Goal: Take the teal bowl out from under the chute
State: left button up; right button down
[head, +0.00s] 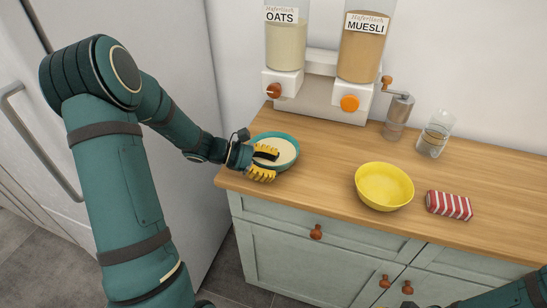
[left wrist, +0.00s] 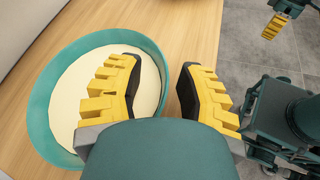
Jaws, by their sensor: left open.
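The teal bowl (head: 275,135) stands on the wooden counter in front of the oats dispenser (head: 285,50), with pale cream contents. In the left wrist view the bowl (left wrist: 38,112) fills the left side. My left gripper (head: 268,163) is open at the bowl's near side. In the left wrist view my left gripper (left wrist: 160,68) has one finger over the bowl's inside and the other outside it, with the rim between them. Whether either finger touches it I cannot tell. My right gripper (left wrist: 275,25) shows small at the top right of that view; its opening is unclear.
A muesli dispenser (head: 366,45) stands beside the oats one. A grinder (head: 397,117), a glass jar (head: 435,135), a yellow bowl (head: 384,186) and a red-striped packet (head: 449,205) stand to the right. The counter between the two bowls is clear. A white fridge (head: 180,60) is at the left.

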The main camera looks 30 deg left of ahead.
pick_arm(q)
jog(key=shift+w+d, duration=0.1)
grip_shut()
jog(key=shift+r, duration=0.1)
dwell(0.5)
